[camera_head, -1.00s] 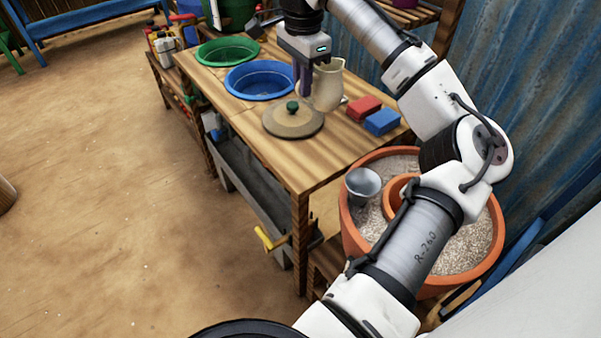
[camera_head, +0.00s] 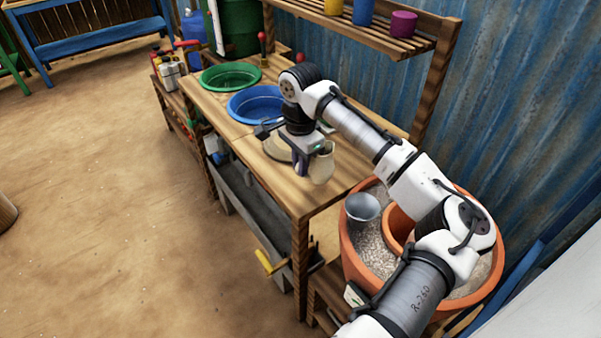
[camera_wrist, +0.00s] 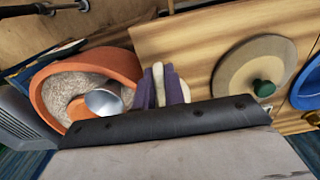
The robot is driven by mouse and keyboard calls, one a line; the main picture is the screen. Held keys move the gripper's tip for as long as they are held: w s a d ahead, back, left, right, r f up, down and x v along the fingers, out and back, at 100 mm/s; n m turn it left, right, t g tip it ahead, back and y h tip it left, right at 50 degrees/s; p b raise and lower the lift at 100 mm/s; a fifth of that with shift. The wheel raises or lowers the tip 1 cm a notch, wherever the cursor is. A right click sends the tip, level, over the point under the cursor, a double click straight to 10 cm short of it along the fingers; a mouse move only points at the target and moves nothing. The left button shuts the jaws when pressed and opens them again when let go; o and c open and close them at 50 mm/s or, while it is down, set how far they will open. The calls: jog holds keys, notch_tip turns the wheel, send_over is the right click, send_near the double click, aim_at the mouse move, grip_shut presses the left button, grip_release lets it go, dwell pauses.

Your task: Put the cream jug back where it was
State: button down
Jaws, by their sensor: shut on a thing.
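The cream jug (camera_head: 321,166) is held by my gripper (camera_head: 303,168) near the table's front right part in the head view. My gripper is shut on it and points down. In the wrist view a cream strip of the jug (camera_wrist: 159,84) shows between the two purple fingers of my gripper (camera_wrist: 161,88). Most of the jug is hidden there. Whether its base touches the wooden table (camera_head: 312,205) I cannot tell for sure.
A round beige lid with a green knob (camera_wrist: 255,65) lies behind my gripper. Blue (camera_head: 252,106) and green (camera_head: 230,77) basins stand farther back. A terracotta pot (camera_head: 350,250) with grain and a metal cup (camera_head: 362,208) stands right of the table. A shelf (camera_head: 375,35) rises behind.

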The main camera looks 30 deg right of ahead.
jog(key=shift+f+p, duration=0.3)
jog(key=shift+f, duration=1.75)
jog(key=shift+f, duration=0.1)
jog(key=c, duration=1.5)
grip_release()
notch_tip(320, 180, up, 12)
jog(key=shift+r+b, duration=0.1)
jog(key=shift+b, duration=1.05)
